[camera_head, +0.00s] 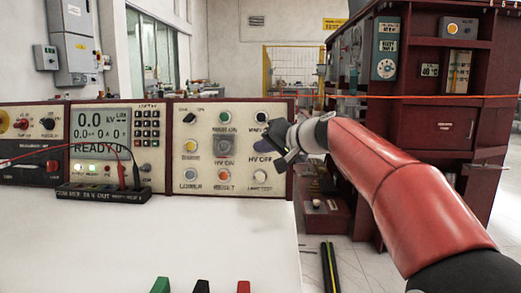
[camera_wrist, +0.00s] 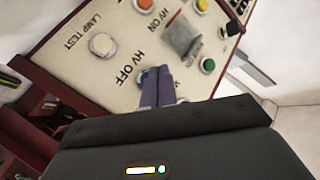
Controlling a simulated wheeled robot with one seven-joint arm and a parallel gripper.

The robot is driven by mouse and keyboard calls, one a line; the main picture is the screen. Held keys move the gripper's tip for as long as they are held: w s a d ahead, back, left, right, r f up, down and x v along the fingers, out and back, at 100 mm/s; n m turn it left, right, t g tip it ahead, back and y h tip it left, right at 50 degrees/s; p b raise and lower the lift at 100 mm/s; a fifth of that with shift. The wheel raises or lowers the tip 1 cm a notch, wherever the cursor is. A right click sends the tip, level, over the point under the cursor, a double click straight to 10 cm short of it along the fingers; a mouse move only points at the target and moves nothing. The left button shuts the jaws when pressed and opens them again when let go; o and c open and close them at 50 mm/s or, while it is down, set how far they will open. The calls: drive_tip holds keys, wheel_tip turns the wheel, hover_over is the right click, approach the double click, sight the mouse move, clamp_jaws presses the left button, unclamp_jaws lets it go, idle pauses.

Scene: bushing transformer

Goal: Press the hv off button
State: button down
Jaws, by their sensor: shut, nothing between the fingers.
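The HV OFF button (camera_head: 261,145) is a bluish-purple round button on the right side of the cream control panel (camera_head: 208,108), above its "HV OFF" label. My gripper (camera_head: 275,139) is just to its right in the head view, in front of the panel edge. In the wrist view my shut, empty fingers (camera_wrist: 158,72) point at the panel and cover most of the button; a blue sliver of the HV OFF button (camera_wrist: 142,76) shows at their left. Whether the fingertips touch it I cannot tell.
The HV ON button (camera_head: 225,148) sits left of HV OFF under a clear cover. The white lamp test button (camera_head: 260,177) is below. A measuring unit (camera_head: 116,140) stands left on the white table (camera_head: 170,245). A dark red cabinet (camera_head: 425,120) stands behind my arm.

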drive_tip(key=shift+s+r+b, duration=0.25)
drive_tip(key=shift+s+b, duration=0.1)
drive_tip(key=shift+s, duration=0.7)
drive_tip(key=shift+s+r+b, duration=0.25)
drive_tip(key=shift+s+b, duration=0.1)
drive_tip(key=shift+s, duration=0.7)
